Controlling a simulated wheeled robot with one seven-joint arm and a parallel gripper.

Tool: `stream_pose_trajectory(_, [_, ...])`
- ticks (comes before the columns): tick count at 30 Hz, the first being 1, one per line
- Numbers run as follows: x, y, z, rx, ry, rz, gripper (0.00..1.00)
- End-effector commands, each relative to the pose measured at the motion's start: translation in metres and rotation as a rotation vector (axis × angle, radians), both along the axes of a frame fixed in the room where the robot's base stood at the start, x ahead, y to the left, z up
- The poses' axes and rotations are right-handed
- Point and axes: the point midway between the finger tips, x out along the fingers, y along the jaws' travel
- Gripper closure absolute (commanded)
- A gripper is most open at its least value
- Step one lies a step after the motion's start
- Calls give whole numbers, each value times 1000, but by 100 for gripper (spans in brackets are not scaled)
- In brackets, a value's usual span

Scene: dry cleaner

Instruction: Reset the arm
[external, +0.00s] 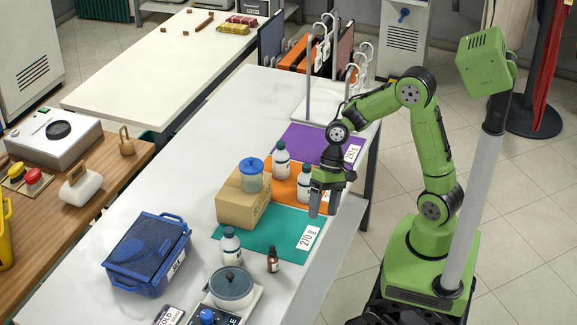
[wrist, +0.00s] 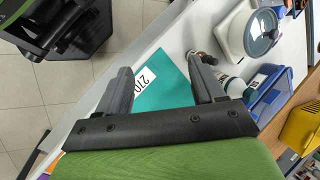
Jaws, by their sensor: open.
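My green arm reaches over the white table (external: 215,138) from the right. My gripper (external: 323,205) is open and points down above the table's right side, near the teal mat (external: 270,238) and the orange mat.
A cardboard box (external: 235,208) with a blue-lidded jar (external: 252,175), a white bottle (external: 305,183), a blue basket (external: 140,262), a brown bottle (external: 272,260) and a lidded pot (external: 231,287) stand around my gripper. A purple mat (external: 312,143) lies behind.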

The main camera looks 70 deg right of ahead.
Motion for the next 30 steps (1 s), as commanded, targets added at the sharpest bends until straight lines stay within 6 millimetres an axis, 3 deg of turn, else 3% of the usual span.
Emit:
stream_pose_trajectory(1, [-10, -6, 22, -80, -76, 52, 32])
stream_pose_trajectory(6, [-55, -32, 80, -321, -296, 209, 32])
stream_pose_trajectory(12, [-116, -63, 127, -509, -507, 325, 32])
stream_pose_trajectory(18, [-143, -77, 137, -564, -587, 367, 32])
stream_pose_trajectory(30, [-144, -78, 137, -566, -589, 369, 32])
